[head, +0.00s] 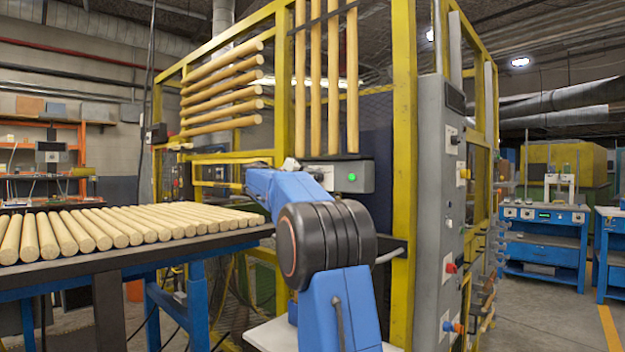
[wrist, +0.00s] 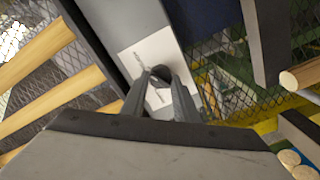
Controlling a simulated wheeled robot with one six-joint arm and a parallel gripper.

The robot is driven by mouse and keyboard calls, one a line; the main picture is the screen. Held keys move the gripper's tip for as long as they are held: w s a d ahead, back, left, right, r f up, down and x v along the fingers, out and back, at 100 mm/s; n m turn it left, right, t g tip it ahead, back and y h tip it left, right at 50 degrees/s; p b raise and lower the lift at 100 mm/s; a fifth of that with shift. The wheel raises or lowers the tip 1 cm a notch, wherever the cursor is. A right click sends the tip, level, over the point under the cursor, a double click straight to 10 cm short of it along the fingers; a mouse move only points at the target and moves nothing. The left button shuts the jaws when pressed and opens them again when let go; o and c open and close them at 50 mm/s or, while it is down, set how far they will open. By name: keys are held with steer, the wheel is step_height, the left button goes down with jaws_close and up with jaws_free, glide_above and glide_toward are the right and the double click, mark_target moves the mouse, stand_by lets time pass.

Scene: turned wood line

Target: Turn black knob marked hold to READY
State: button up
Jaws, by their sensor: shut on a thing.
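The black knob (wrist: 161,74) sits on a white label plate (wrist: 133,62) on a grey control box. In the wrist view my gripper (wrist: 163,80) is shut on the knob, one finger on each side of it. The plate carries small dark lettering, too blurred to read. The knob's pointing direction cannot be told. In the head view the grey box (head: 362,188) with its lit green lamp (head: 352,177) is behind my blue arm, which hides most of my gripper.
Yellow guard frame posts (head: 403,120) and mesh surround the box. A table of wooden dowels (head: 130,230) stands at left. More dowels hang above the box (head: 325,80). A grey cabinet (head: 438,200) with buttons stands at right. Open floor lies further right.

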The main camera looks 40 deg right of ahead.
steer(key=shift+f, duration=0.1)
steer(key=o, duration=1.1)
steer(key=shift+c, duration=0.2)
steer(key=shift+a, duration=0.1)
steer(key=s+a, duration=0.1)
steer(key=a, duration=1.6)
steer(key=shift+s, duration=0.2)
steer(key=shift+a, duration=0.1)
steer(key=s+a+f+n+t+y, duration=0.1)
steer(key=s+a+f+n+y, duration=0.1)
steer(key=s+a+f+y, duration=0.4)
steer(key=s+a+f+n+t+y, duration=0.1)
steer(key=s+a+f+y, duration=0.5)
steer(key=s+a+f, duration=0.8)
steer(key=s+a+f+n+t+y, duration=0.1)
steer(key=s+a+f+n+y, duration=0.2)
steer(key=s+f, duration=1.7)
steer(key=a+f+y, duration=0.3)
steer(key=a+f, duration=0.2)
steer(key=a, duration=0.2)
steer(key=shift+a+f+t, duration=0.3)
steer(key=shift+a+f, duration=0.1)
